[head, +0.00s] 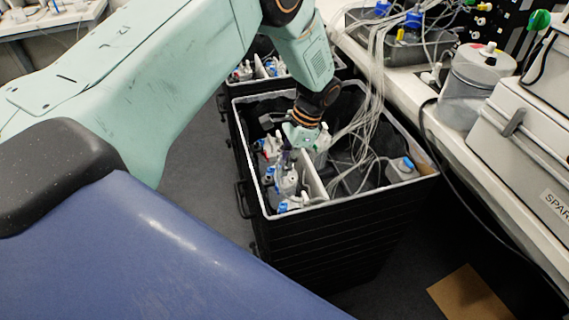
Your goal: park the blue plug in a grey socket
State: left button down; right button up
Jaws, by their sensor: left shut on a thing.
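My left arm comes in from the left and reaches down into a black bin (330,235) with a pale rim. My left gripper (286,157) is low among bottles at the bin's left side. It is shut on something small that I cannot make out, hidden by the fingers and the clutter. Several blue caps show in the bin, one on a bottle (404,168) in the right corner. I cannot tell which blue piece is the plug. No grey socket can be told apart at this size. My right gripper is not in view.
Loose clear tubes (372,90) hang from the bench into the bin. A second bin (262,68) stands behind. The bench at right holds a grey canister (475,85) and a white case (530,150). A brown sheet (470,295) lies on the floor.

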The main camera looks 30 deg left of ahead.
pick_arm(q)
jog(key=shift+r+p, duration=0.55)
jog(key=shift+r, duration=0.35)
jog(key=shift+a+f, duration=0.1)
jog(key=a+f+m+b, duration=0.1)
jog(key=f+m+b, duration=0.1)
jog(key=b, duration=0.1)
jog(key=a+f+m+t+b, duration=0.1)
jog(key=a+f+m+b, duration=0.1)
jog(key=b, duration=0.1)
jog(key=w+a+f+m+y+b, duration=0.1)
jog(key=a+f+m+b, duration=0.1)
jog(key=b, duration=0.1)
jog(key=shift+t, duration=0.4)
jog(key=shift+r, duration=0.2)
jog(key=shift+s+p, duration=0.1)
jog(key=shift+p, duration=0.2)
jog(key=shift+p, duration=0.5)
